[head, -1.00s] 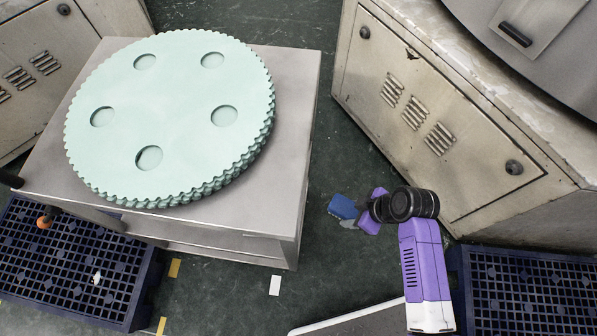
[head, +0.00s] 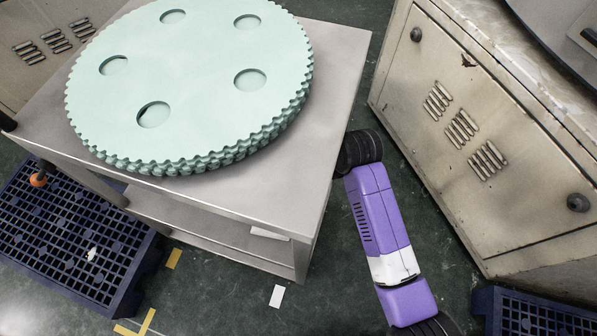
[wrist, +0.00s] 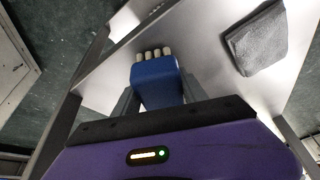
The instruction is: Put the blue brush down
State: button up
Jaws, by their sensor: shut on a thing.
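The blue brush (wrist: 157,78) shows in the wrist view, its pale bristle tufts pointing away from me. My gripper (wrist: 158,96) is shut on it, one grey finger on each side. Beyond the brush is a bare grey metal surface (wrist: 215,70), seen at a slant. It looks like the table's lower shelf; I cannot tell whether the brush touches it. In the head view my purple arm reaches the right side of the metal table (head: 335,75), and the tabletop hides my gripper and the brush.
A grey folded cloth (wrist: 258,40) lies on the metal surface, right of the brush. Pale green toothed discs (head: 200,75) are stacked on the tabletop. A beige cabinet (head: 440,160) stands close on the right. A dark blue grated platform (head: 70,235) lies at left.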

jog(key=w+a+b, duration=0.3)
jog(key=shift+f, duration=0.2)
jog(key=shift+s+f+b, duration=0.1)
jog(key=shift+b, duration=0.5)
jog(key=o, duration=1.4)
jog(key=shift+f, duration=0.1)
jog(key=shift+p+v, duration=0.8)
jog(key=shift+v, duration=0.25)
jog(key=s+d+p, duration=0.1)
jog(key=s+d, duration=0.1)
jog(key=s+d+p, duration=0.1)
jog(key=s+d, duration=0.2)
jog(key=s+d+p, duration=0.1)
jog(key=s+d, duration=0.2)
jog(key=shift+s+d+f, duration=0.1)
jog(key=shift+d+f, duration=0.05)
jog(key=shift+f, duration=0.1)
